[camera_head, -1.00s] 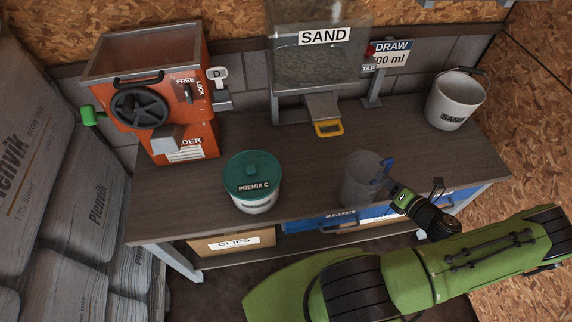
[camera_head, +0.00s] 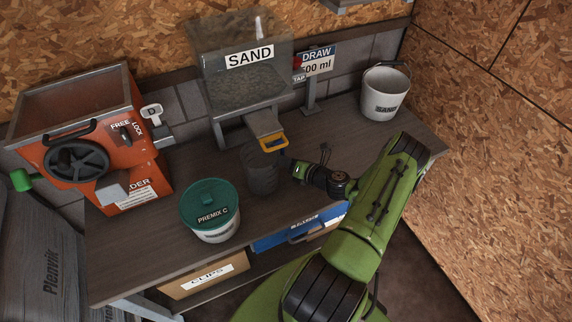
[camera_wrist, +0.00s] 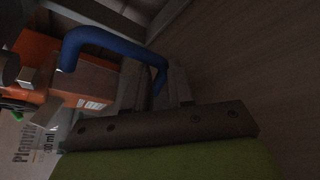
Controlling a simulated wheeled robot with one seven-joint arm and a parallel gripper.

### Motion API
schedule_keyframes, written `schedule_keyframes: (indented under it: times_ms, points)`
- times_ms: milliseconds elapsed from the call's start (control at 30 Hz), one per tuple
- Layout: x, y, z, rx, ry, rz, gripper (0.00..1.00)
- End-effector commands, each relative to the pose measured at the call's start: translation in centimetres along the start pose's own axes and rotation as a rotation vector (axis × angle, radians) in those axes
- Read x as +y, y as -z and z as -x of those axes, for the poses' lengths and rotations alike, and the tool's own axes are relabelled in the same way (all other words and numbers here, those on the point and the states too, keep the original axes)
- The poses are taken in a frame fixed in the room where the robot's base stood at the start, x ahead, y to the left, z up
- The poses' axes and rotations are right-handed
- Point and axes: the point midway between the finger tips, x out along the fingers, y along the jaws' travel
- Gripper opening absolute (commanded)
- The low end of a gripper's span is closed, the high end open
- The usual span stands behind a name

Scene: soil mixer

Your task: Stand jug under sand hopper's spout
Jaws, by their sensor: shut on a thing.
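The jug (camera_head: 261,170), a grey see-through cup, is upright just in front of the sand hopper's spout (camera_head: 263,124), close to its yellow slide handle (camera_head: 274,143). Its top lies near or under the spout's front end; I cannot tell how exactly it lines up, nor whether its base touches the bench. My gripper (camera_head: 287,166) is on the jug's right side, shut on the blue handle (camera_wrist: 118,36), which passes between my fingers (camera_wrist: 157,85) in the wrist view. The sand hopper (camera_head: 240,80) stands at the back of the bench.
The green-lidded PREMIX C tub (camera_head: 210,210) stands left of the jug. The orange feeder (camera_head: 85,150) is further left. A white SAND bucket (camera_head: 385,93) stands at the back right.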

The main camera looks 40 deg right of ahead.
Motion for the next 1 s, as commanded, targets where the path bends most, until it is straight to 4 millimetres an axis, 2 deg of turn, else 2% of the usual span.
schedule_keyframes:
  times_ms: [33, 100, 433, 467, 600, 633, 933, 1000]
  points:
    - [-0.8, 0.8, -0.2, 0.002, 0.002, -0.003, 0.0]
    - [-1.2, 1.1, -0.2, 0.001, 0.002, -0.002, 0.0]
    - [-1.4, 1.3, -0.3, 0.0, 0.002, -0.001, 0.0]
    - [-1.4, 1.4, -0.3, 0.001, 0.002, -0.001, 0.25]
    - [-1.4, 1.3, -0.2, 0.001, 0.002, -0.001, 0.46]
    - [-1.4, 1.3, -0.2, 0.001, 0.002, -0.001, 0.49]
    - [-1.1, 1.0, -0.1, 0.001, 0.002, -0.001, 0.49]
    - [-1.2, 0.9, 0.8, 0.0, 0.007, -0.003, 0.49]
